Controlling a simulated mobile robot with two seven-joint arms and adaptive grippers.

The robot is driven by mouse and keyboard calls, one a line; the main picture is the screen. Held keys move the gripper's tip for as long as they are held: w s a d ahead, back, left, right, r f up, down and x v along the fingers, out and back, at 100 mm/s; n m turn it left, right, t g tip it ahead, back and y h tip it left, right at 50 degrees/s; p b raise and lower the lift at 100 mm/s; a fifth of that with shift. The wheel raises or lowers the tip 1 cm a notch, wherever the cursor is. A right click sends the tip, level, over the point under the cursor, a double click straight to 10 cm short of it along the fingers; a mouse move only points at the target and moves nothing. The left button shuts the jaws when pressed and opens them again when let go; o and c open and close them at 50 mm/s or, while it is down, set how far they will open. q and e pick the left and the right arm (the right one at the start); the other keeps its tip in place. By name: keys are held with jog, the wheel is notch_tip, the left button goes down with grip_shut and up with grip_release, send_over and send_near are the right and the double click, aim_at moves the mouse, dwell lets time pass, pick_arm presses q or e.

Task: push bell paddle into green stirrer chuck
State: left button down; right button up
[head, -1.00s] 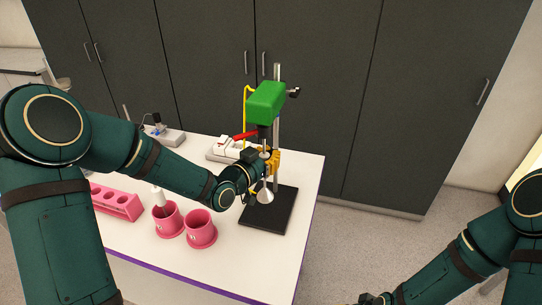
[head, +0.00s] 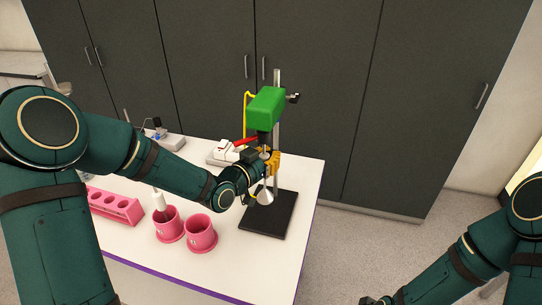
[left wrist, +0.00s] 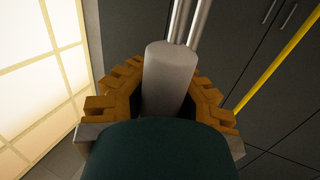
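The green stirrer (head: 266,105) stands on a post over a black base plate (head: 268,222) on the white table. Its dark chuck (head: 263,137) points down. The bell paddle (head: 265,197) is upright below it, with its pale bell above the plate. My left gripper (head: 270,162) is closed around the paddle's upper part, just under the chuck. In the left wrist view a grey cylinder (left wrist: 168,75) stands between the orange fingers. Whether the shaft top is inside the chuck cannot be told. My right gripper (head: 373,300) is mostly cut off at the bottom edge.
Two pink cups (head: 200,234) stand left of the base plate, one with a white-handled tool (head: 158,199) in it. A pink rack (head: 118,207) is further left. White devices (head: 228,151) and a red handle (head: 245,140) are behind my left wrist. Dark cabinets stand behind the table.

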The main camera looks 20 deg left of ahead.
pick_arm(q)
jog(key=shift+b, duration=0.4)
jog(key=shift+r+p, duration=0.35)
jog(key=shift+r, duration=0.55)
dwell(0.4)
notch_tip(320, 180, down, 4)
jog(key=b, duration=0.4)
jog(key=shift+r, duration=0.1)
dwell(0.5)
jog(key=shift+b, duration=0.8)
dwell(0.5)
jog(key=shift+r+p, duration=0.6)
jog(key=shift+r, duration=0.75)
jog(key=shift+b, duration=0.35)
dwell(0.5)
jog(key=shift+r, duration=0.55)
